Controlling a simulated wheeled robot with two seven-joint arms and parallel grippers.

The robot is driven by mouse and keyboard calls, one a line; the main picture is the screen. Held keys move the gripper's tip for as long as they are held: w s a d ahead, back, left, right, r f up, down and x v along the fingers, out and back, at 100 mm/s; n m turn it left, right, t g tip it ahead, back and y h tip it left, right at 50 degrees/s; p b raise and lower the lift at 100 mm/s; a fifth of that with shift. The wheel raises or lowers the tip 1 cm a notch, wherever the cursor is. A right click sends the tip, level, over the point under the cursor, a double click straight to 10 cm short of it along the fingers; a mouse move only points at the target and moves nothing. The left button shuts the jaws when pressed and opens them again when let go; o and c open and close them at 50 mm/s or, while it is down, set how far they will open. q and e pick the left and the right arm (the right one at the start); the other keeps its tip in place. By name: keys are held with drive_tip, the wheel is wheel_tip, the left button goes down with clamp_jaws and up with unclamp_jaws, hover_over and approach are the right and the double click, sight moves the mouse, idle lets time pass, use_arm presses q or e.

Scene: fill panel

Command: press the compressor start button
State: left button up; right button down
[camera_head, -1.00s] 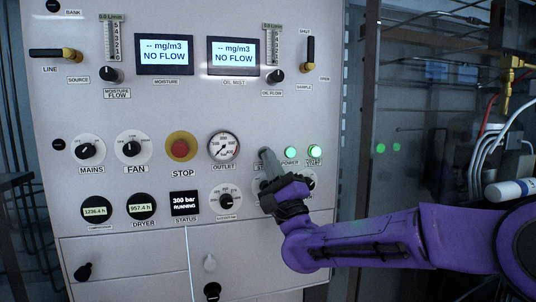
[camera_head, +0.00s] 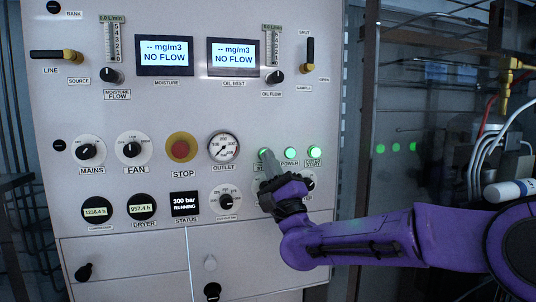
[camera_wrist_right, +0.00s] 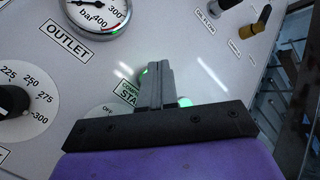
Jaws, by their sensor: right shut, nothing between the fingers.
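The compressor start button (camera_head: 263,152) is lit green on the panel, at the left of a row of green lights. My right gripper (camera_head: 267,157) is shut and empty, its fingertips at that button and partly covering it. In the right wrist view the shut fingers (camera_wrist_right: 159,72) point at the panel, over the "COMPRESSOR START" label (camera_wrist_right: 130,93). A green glow (camera_wrist_right: 144,71) shows at the left of the fingertips. Whether the tips touch the button cannot be told. The status display (camera_head: 185,203) reads 300 bar RUNNING. My left gripper is not in view.
The red stop button (camera_head: 180,148) and the outlet gauge (camera_head: 223,147) are left of the gripper. Two more green lights, one labelled POWER (camera_head: 290,154), are to its right. A dial (camera_head: 226,199) is at lower left. Pipes and hoses (camera_head: 490,130) stand at the far right.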

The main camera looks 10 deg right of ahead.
idle(0.5)
drive_tip(key=shift+s+b, duration=0.5)
drive_tip(key=shift+s, duration=0.35)
drive_tip(key=s, duration=0.1)
drive_tip(key=s+b, duration=0.1)
drive_tip(key=s, duration=0.1)
drive_tip(key=s+b, duration=0.1)
drive_tip(key=shift+s+a, duration=0.25)
idle(0.3)
